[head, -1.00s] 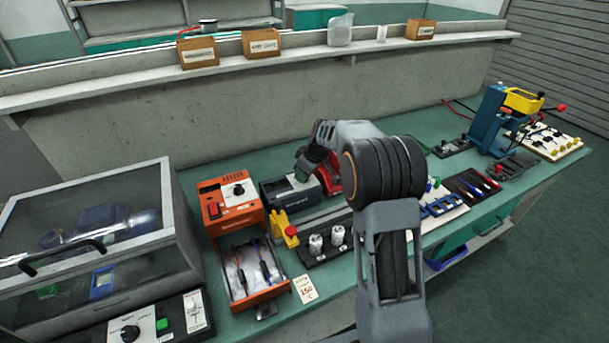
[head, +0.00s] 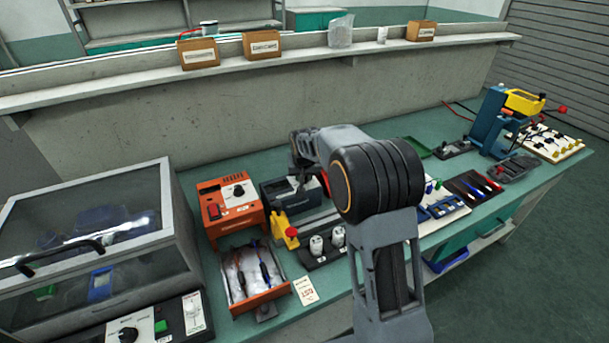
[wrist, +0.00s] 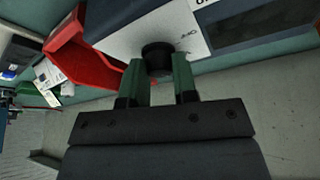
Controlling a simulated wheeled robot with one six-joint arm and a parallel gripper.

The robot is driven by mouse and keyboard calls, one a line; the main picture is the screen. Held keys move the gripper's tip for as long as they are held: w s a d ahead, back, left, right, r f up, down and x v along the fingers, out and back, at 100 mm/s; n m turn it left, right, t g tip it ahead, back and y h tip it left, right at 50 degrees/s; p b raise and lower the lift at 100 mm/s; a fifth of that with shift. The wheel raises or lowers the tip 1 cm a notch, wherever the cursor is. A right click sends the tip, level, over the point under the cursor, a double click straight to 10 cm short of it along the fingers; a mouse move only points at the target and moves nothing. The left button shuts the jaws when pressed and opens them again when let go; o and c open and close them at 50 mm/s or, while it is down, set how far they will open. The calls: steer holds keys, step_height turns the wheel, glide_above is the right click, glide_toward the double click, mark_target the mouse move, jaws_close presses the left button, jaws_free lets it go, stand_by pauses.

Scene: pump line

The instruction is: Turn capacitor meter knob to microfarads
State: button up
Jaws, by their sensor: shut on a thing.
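The capacitor meter (head: 287,196) is a dark grey box on the green bench, left of my arm in the head view. The wrist view shows its dark body (wrist: 255,28) and a pale panel (wrist: 125,38) with a round black knob (wrist: 157,57). My gripper (wrist: 160,82) has its green fingertips on either side of the knob and is shut on it. The panel marks beside the knob are too small and turned to read, so I cannot tell the knob's setting. In the head view my arm hides the knob and fingertips.
A red bin (wrist: 72,58) lies close left of the knob in the wrist view. In the head view, an orange unit (head: 228,203) stands left of the meter, with an open drawer (head: 258,303) in front. White capacitors (head: 317,245) stand near my arm.

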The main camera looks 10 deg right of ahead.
steer(key=m+b, duration=0.1)
steer(key=m, duration=0.1)
steer(key=m+h+b, duration=0.1)
steer(key=m, duration=0.1)
steer(key=shift+a+m+g+h, duration=0.1)
steer(key=shift+m+g+h, duration=0.2)
steer(key=shift+m, duration=0.1)
stand_by(0.5)
steer(key=o, duration=0.9)
steer(key=shift+r, duration=0.1)
steer(key=v, duration=1.3)
steer(key=shift+a+r, duration=0.2)
steer(key=shift+r, duration=0.2)
